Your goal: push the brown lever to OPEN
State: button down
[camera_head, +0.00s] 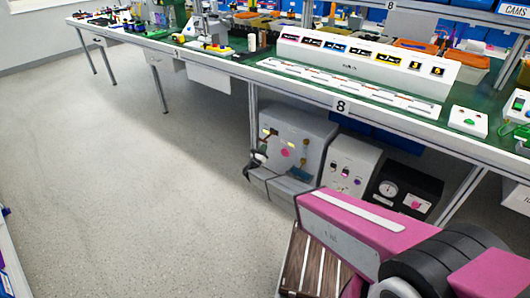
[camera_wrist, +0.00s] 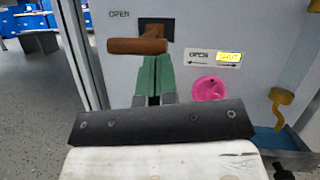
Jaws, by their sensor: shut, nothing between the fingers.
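The brown lever (camera_wrist: 138,46) sticks out of a dark slot (camera_wrist: 156,27) in a light grey panel (camera_wrist: 240,25) in the wrist view. Its bar lies about level, its free end toward the left. The printed word OPEN (camera_wrist: 119,14) is above and left of it. My gripper (camera_wrist: 157,62) has its green fingers together and empty, just below the bar; I cannot tell whether they touch it. In the head view the grey box (camera_head: 310,122) stands under the bench, with my dark gripper at its left front; the lever is hard to make out there.
A pink knob (camera_wrist: 208,89) and an OPEN sign with a yellow field (camera_wrist: 229,57) are right of the lever. A yellow-brown hooked handle (camera_wrist: 279,105) is further right. A white box (camera_head: 352,165) and a black gauge box (camera_head: 405,188) stand beside the grey box.

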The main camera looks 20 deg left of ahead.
aim_at(264, 141)
notch_tip(264, 141, up, 6)
jog(key=g, duration=0.4)
jog(key=shift+s+f+m+g+y, duration=0.1)
jog(key=shift+f+m+g+y, duration=0.2)
jog(key=shift+m+y, duration=0.1)
jog(key=shift+w+d+r, duration=0.1)
jog(key=shift+w+r, duration=0.2)
jog(key=shift+r, duration=0.45)
jog(key=shift+w+d+r, duration=0.1)
jog(key=shift+w+r, duration=0.15)
jog(key=shift+r, duration=0.45)
jog(key=shift+s, duration=0.1)
